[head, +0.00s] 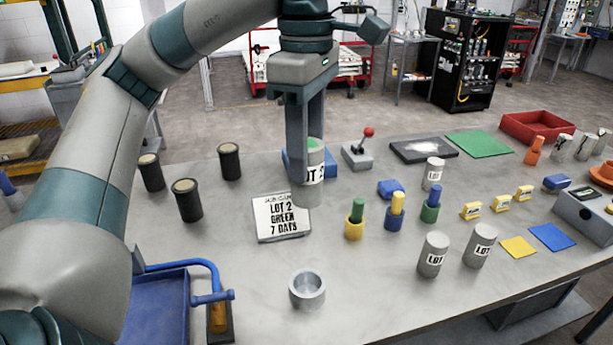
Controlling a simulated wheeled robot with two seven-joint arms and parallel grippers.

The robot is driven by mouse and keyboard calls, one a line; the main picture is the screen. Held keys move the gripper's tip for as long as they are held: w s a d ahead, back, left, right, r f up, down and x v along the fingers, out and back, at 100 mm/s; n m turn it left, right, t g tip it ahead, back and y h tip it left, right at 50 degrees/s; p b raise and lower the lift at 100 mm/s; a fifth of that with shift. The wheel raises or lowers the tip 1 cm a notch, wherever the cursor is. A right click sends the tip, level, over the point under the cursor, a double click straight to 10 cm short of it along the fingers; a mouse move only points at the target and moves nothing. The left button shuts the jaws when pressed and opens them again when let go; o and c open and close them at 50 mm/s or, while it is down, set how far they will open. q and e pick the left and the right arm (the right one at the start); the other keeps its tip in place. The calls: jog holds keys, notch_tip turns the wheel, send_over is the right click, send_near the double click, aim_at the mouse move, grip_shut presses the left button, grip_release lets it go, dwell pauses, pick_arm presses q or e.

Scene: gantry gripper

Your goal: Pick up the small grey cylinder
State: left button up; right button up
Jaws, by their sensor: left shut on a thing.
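My left gripper (300,178) points straight down over the middle of the table, shut on a grey cylinder (314,172) with a green top and a partly hidden black-on-white label. The fingers cover its left side. Its lower end overlaps the upper right corner of the job card (281,217), which reads "LOT 2 GREEN 7 DAYS"; I cannot tell how far it is above the table. Other grey labelled cylinders stand upright to the right: a smaller one (433,174) farther back, and two larger ones (433,255) (480,245) nearer. My right gripper is not in view.
An empty grey cup (307,290) stands at the front. Three black canisters (187,201) stand at left. Coloured pegs in holders (354,220) stand right of the card. A joystick box (357,155) and a red tray (536,127) are behind. Table (380,300) is clear around the cup.

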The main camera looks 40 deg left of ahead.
pick_arm(q)
jog(key=shift+r, duration=1.6)
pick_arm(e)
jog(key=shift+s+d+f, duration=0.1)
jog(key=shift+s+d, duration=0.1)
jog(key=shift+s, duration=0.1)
pick_arm(q)
jog(key=shift+w, duration=0.1)
